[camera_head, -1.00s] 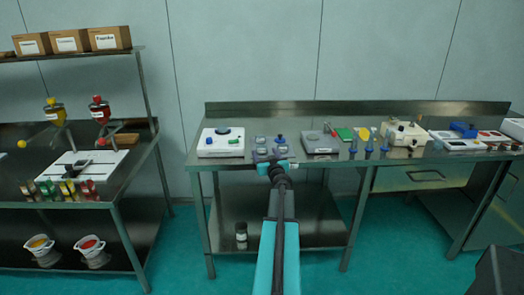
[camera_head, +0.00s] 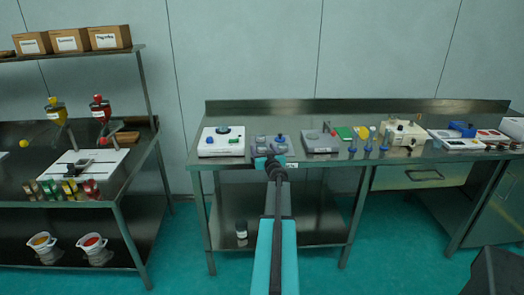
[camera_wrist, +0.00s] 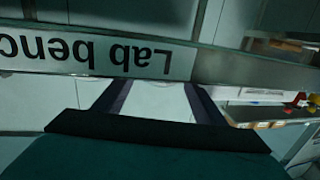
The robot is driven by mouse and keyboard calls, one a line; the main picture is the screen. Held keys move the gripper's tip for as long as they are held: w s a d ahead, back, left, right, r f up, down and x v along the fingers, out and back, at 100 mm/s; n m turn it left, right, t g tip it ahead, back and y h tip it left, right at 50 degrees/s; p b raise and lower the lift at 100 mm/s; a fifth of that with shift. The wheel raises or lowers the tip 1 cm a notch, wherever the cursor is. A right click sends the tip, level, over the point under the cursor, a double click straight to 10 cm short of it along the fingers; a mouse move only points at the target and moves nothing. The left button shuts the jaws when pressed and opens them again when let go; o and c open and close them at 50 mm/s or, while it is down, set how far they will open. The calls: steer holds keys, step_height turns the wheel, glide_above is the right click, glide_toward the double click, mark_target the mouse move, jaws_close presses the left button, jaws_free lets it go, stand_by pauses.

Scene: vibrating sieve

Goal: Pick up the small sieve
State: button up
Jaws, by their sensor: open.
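My gripper (camera_head: 269,159) is at the front edge of the steel bench (camera_head: 400,107), in front of a pair of small grey-blue items (camera_head: 269,142). These are too small to make out, and I cannot tell whether one is the small sieve. In the wrist view my gripper (camera_wrist: 158,96) is open, its two dark fingers apart with no object held between them. The bench's front edge, with a label (camera_wrist: 95,50) reading "Lab bench" upside down, fills the upper part of that view. No sieve shows there.
A white device (camera_head: 221,146) with a dark round top stands left of my gripper. A shelf rack (camera_head: 145,100) is at the far left.

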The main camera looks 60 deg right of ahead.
steer(key=c, duration=1.1)
steer(key=shift+r, duration=0.15)
steer(key=shift+r+b, duration=0.3)
steer(key=shift+r, duration=0.75)
steer(key=s+r+b, duration=0.1)
steer(key=s, duration=0.4)
steer(key=s+a+b, duration=0.1)
steer(key=s+b, duration=0.1)
steer(key=s, duration=0.3)
steer(key=s+r+b, duration=0.1)
steer(key=s, duration=0.5)
steer(key=shift+a+r+b, duration=0.25)
steer(key=shift+r+b, duration=0.05)
steer(key=shift+b, duration=0.05)
